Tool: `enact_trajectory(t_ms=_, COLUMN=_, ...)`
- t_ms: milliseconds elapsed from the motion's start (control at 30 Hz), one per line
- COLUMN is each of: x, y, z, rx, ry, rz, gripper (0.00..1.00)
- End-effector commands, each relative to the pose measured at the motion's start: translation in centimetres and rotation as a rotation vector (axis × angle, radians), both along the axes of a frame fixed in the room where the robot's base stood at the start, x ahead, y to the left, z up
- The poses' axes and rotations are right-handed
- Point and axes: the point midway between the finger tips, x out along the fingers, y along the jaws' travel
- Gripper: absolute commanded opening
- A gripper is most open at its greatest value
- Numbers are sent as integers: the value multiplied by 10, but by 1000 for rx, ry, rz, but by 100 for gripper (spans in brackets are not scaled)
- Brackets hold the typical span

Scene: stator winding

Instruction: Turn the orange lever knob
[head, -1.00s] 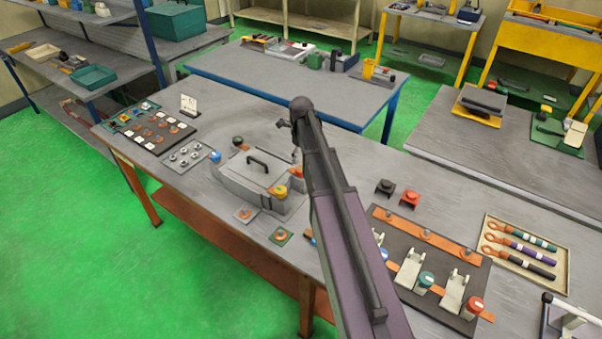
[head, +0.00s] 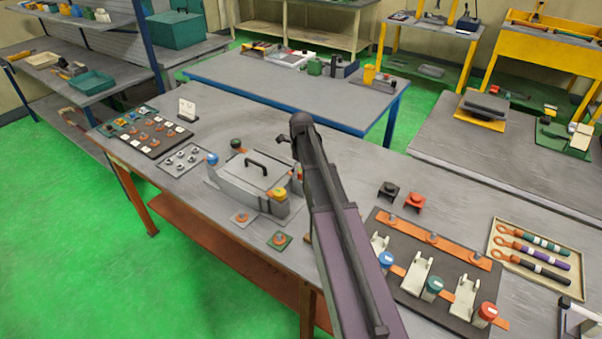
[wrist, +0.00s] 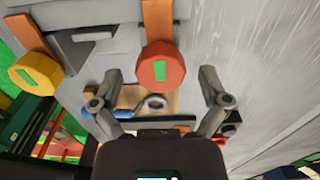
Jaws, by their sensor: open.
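The orange lever knob (wrist: 161,70) is a round orange cap with a green mark, at the end of an orange lever in the wrist view. In the head view only a sliver of orange (head: 294,174) shows beside my arm at the right side of a grey lidded box (head: 228,187). My gripper (wrist: 160,74) is open, with one finger on each side of the knob in the wrist view. I see no contact, and cannot tell the depth between fingertips and knob. In the head view my gripper (head: 284,139) is partly hidden by my arm, above the box's far right side.
A yellow knob (wrist: 36,73) sits to the left of the orange one. The box also has a blue knob (head: 212,159), a dark green knob (head: 236,144) and a lid handle (head: 256,164). A dark plate with clamps (head: 400,262) lies on the bench to the right.

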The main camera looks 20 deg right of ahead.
Motion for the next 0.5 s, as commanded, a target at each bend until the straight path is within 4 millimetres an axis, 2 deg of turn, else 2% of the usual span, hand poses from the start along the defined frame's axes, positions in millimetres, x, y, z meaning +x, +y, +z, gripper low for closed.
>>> enact_trajectory(t_ms=300, x=0, y=0, z=0, rx=0, ry=0, rz=0, gripper=95)
enact_trajectory(t_ms=367, x=0, y=0, z=0, rx=0, ry=0, rz=0, gripper=80)
enact_trajectory(t_ms=500, x=0, y=0, z=0, rx=0, ry=0, rz=0, gripper=39)
